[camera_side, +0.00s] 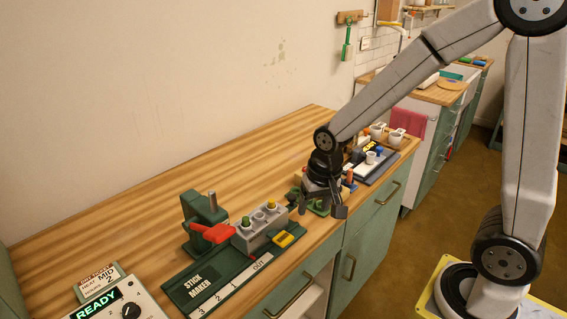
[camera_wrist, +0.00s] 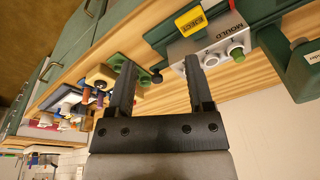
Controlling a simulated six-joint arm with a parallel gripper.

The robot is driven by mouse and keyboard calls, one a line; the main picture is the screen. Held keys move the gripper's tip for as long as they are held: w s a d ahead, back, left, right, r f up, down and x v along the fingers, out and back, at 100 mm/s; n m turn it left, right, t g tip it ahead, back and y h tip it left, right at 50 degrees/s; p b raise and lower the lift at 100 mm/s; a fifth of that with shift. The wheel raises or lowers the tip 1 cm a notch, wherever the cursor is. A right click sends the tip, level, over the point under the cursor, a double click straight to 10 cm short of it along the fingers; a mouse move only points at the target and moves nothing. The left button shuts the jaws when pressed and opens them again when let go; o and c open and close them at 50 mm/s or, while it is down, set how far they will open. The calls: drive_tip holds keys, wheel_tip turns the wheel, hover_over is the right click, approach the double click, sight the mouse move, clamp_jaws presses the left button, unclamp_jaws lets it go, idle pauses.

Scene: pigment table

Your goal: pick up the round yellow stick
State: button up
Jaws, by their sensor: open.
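In the side view, a small round yellow top (camera_side: 272,206) stands in the right end of the grey mould block (camera_side: 262,232). I take it for the yellow stick, though it is small. A green top (camera_side: 246,222) stands at the block's left end. My gripper (camera_side: 324,207) is open and empty, right of the block and apart from it. In the wrist view, my gripper (camera_wrist: 160,66) has its fingers spread. The mould block (camera_wrist: 208,43) is beyond the right finger, with the green end (camera_wrist: 239,54) showing. I cannot see the yellow top there; that finger may hide it.
A green stick-maker base (camera_side: 205,283) with a red lever (camera_side: 211,232) lies left of the gripper. A yellow eject tab (camera_side: 284,239) is in front of the mould. A wooden holder (camera_wrist: 100,76) with coloured sticks stands nearby. The table's back left is clear.

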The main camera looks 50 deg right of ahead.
sight(271, 200)
drive_tip(key=shift+w+d+r+m+g, duration=0.2)
drive_tip(key=shift+w+m+g, duration=0.15)
drive_tip(key=shift+w+m, duration=2.1)
drive_tip(key=shift+w+d+r+m+g, duration=0.1)
drive_tip(key=shift+w+d+m+g, duration=0.15)
drive_tip(key=shift+w+m, duration=2.25)
drive_tip(key=shift+w+d+r+m+g, duration=0.15)
drive_tip(key=shift+w+m+g, duration=0.25)
drive_tip(key=shift+w+m, duration=2.05)
drive_tip(key=shift+s+m, duration=0.3)
drive_tip(key=shift+f, duration=1.3)
drive_tip(key=shift+f, duration=2.6)
clamp_jaws()
